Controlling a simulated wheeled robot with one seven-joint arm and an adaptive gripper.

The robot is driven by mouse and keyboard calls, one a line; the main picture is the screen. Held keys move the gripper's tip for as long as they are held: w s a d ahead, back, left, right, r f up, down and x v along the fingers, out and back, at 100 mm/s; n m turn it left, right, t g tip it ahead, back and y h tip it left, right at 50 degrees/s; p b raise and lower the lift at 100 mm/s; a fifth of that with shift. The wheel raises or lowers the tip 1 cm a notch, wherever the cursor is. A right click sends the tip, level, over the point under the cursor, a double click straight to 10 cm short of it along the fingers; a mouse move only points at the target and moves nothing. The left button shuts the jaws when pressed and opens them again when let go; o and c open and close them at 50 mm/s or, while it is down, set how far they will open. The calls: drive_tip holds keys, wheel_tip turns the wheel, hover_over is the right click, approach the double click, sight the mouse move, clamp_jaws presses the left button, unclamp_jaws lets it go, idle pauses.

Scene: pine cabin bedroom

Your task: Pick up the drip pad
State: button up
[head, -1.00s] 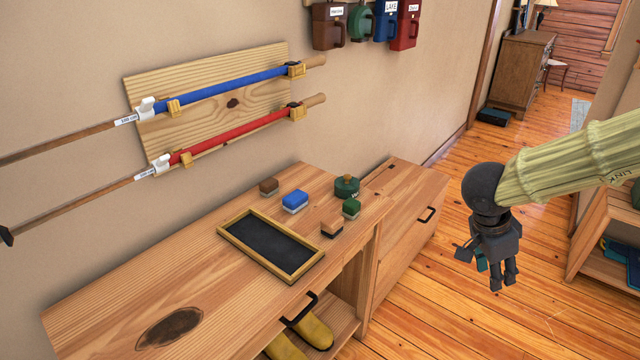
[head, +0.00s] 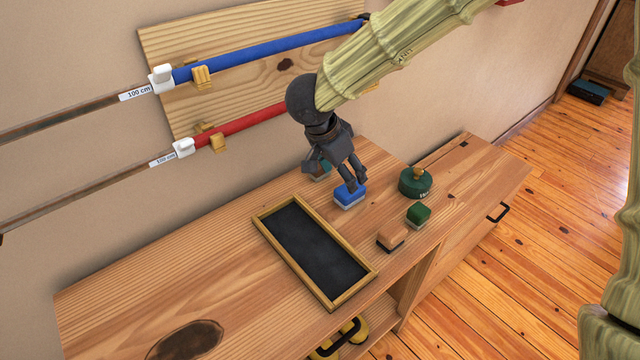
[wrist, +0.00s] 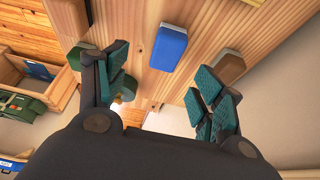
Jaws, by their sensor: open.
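No label that I can read marks the drip pad, so I cannot tell for sure which thing it is. A blue block with a pale base (head: 349,196) lies on the wooden cabinet top (head: 215,290). My gripper (head: 354,181) is open just above and behind this block, its fingers partly covering it in the head view. In the wrist view the blue block (wrist: 168,48) shows ahead, between the lines of my open fingers (wrist: 163,88), with nothing held.
A black tray with a wooden frame (head: 257,224) lies left of the blocks. An orange-brown block (head: 392,236), a green block (head: 418,214) and a round green container (head: 416,182) stand to the right. Poles hang on a wall board (head: 165,40) behind.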

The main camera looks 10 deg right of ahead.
sight(343, 194)
drive_tip(key=x, duration=0.4)
drive_tip(key=shift+w+a+f, duration=0.2)
drive_tip(key=shift+f, duration=0.15)
drive_tip(key=shift+w+x, duration=0.25)
drive_tip(key=shift+x, duration=1.2)
drive_tip(key=shift+w+x, duration=0.25)
drive_tip(key=shift+x, duration=1.2)
drive_tip(key=shift+d+r, duration=0.15)
drive_tip(key=c, duration=1.1)
